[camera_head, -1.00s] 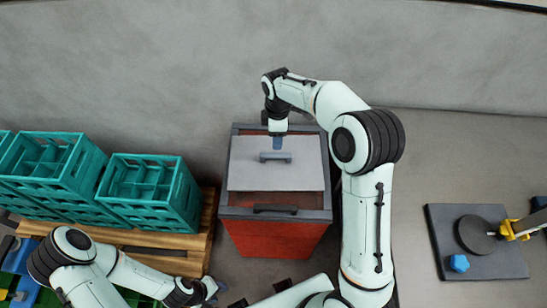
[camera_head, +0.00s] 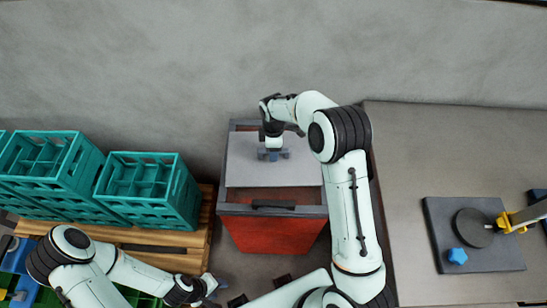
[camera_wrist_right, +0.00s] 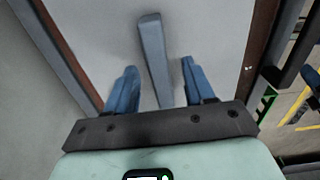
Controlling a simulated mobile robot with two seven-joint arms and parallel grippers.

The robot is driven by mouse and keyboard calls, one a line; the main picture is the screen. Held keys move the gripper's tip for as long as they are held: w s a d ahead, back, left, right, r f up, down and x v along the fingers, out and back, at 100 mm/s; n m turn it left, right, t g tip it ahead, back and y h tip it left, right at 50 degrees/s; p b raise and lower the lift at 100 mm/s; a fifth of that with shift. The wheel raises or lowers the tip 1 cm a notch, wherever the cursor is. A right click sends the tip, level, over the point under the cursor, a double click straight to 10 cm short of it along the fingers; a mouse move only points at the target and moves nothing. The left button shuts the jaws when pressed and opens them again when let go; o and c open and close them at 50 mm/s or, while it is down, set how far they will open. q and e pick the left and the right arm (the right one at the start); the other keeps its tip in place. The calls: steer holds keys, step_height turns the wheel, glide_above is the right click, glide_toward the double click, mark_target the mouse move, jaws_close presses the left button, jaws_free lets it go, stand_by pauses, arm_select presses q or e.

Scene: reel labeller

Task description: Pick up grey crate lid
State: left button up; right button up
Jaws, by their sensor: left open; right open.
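The grey crate lid (camera_head: 252,175) lies as a flat panel over the back part of a red crate (camera_head: 272,234) with a dark rim. In the right wrist view the lid (camera_wrist_right: 95,30) fills the middle, with its raised grey handle bar (camera_wrist_right: 153,50) running between my fingers. My right gripper (camera_wrist_right: 158,80) is open, its two blue fingers on either side of the handle, not closed on it. In the head view the right gripper (camera_head: 273,155) is over the handle and mostly hides it. My left gripper (camera_head: 212,284) is low at the left, open, away from the lid.
Teal bottle crates (camera_head: 148,190) stand on a wooden pallet (camera_head: 160,250) left of the red crate. A grey bench (camera_head: 430,150) at the right holds a dark plate (camera_head: 490,260) with a round disc, a blue knob and a yellow part. A wall stands behind.

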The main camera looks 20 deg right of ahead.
jaws_close()
steer(key=shift+w+r, duration=0.1)
stand_by(1.2)
